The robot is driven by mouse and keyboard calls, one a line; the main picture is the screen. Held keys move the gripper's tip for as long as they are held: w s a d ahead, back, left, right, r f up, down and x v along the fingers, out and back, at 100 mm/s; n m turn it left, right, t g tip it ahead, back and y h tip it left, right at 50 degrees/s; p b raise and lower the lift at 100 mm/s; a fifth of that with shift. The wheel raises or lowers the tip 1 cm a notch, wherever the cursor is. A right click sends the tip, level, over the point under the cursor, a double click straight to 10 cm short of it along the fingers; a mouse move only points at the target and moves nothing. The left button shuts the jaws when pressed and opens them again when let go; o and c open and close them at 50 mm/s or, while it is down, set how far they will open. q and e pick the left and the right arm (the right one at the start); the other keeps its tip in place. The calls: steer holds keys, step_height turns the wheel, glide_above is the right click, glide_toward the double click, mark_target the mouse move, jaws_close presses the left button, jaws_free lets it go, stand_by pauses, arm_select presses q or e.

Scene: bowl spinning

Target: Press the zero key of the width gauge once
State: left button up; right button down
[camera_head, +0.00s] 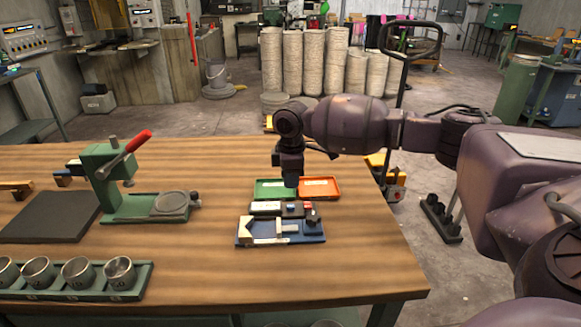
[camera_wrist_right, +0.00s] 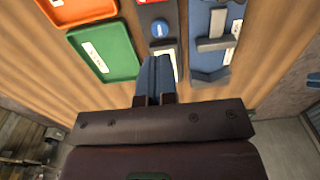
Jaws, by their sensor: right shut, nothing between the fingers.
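The width gauge is a dark box (camera_head: 284,214) on the table behind a blue sliding-jaw fixture (camera_head: 270,241). It has a pale display at its left, a blue key (camera_head: 291,208) and a red key (camera_head: 308,205). Their lettering is too small to read. In the right wrist view the gauge (camera_wrist_right: 160,11) shows beyond my fingertips, with the round blue key (camera_wrist_right: 160,28) clear of them. My right gripper (camera_head: 291,183) points down, shut and empty; its fingertips (camera_wrist_right: 155,70) overlap the display end in the wrist view. I cannot tell any contact. My left gripper is out of view.
A green tray (camera_head: 262,188) and an orange tray (camera_head: 320,186) lie behind the gauge. A green press (camera_head: 107,165) with a red-tipped lever stands left. A rack of metal cups (camera_head: 75,290) lies at front left. Table between is clear.

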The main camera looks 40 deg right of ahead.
mark_target(291, 206)
step_height(291, 206, down, 5)
steer(key=shift+f+b, duration=0.15)
steer(key=shift+b, duration=0.15)
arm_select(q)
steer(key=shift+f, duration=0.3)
arm_select(e)
steer(key=shift+f, duration=0.6)
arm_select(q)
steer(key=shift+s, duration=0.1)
